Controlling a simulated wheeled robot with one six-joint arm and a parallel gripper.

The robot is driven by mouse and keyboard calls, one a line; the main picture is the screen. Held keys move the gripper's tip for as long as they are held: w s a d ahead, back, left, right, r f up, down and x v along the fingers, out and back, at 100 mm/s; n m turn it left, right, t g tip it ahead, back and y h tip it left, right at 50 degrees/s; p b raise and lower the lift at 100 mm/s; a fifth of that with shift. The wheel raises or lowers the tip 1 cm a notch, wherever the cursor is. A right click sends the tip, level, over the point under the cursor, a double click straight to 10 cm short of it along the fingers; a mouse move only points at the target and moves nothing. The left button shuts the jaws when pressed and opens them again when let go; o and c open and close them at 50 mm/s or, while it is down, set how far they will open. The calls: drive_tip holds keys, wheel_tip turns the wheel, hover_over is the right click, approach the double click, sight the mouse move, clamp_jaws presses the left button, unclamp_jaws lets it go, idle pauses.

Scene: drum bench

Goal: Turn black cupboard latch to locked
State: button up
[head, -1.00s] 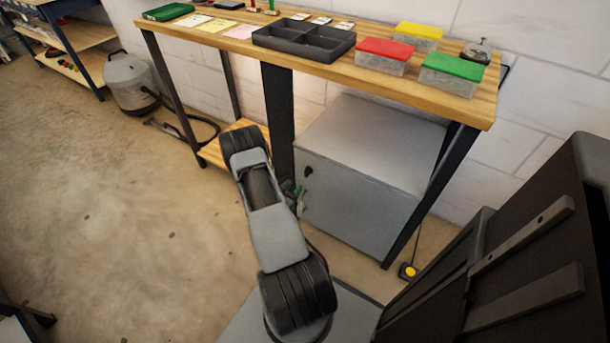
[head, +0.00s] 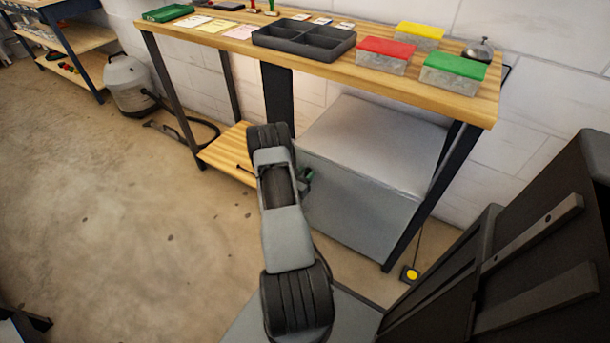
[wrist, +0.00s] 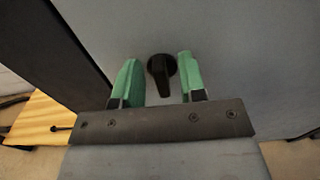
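The black latch (wrist: 162,72) is a round knob with a handle pointing down, on the front of the grey cupboard (wrist: 235,65). In the wrist view my gripper (wrist: 158,75) is open, with one green finger on each side of the latch. Gaps show between the latch and both fingers, and I cannot tell how far the fingertips are from the cupboard face. In the head view the cupboard (head: 362,200) stands under the bench. There my arm hides the latch, and only a little of the green gripper (head: 306,180) shows.
The wooden bench (head: 205,47) holds a dark divided tray (head: 303,40), lidded boxes and a bell. A dark bench leg (wrist: 55,50) stands left of the cupboard. A low wooden shelf (head: 228,153) lies left of it. A yellow-buttoned device (head: 411,274) lies on the floor right of the cupboard.

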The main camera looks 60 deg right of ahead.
clamp_jaws()
drive_tip(key=shift+m, duration=0.3)
drive_tip(key=m+b, duration=0.1)
drive_tip(key=m, duration=0.1)
drive_tip(key=m+b, duration=0.1)
drive_tip(key=m, duration=0.1)
drive_tip(key=shift+s+f+b, duration=0.2)
drive_tip(key=shift+b, duration=0.2)
drive_tip(key=m+b, duration=0.3)
drive_tip(key=m, duration=0.1)
drive_tip(key=m+b, duration=0.3)
drive_tip(key=m, duration=0.2)
drive_tip(key=f+m+b, duration=0.1)
drive_tip(key=m+b, duration=0.3)
drive_tip(key=m, duration=0.1)
drive_tip(key=shift+s, duration=0.3)
drive_tip(key=shift+o, duration=0.3)
unclamp_jaws()
drive_tip(key=shift+r, duration=0.1)
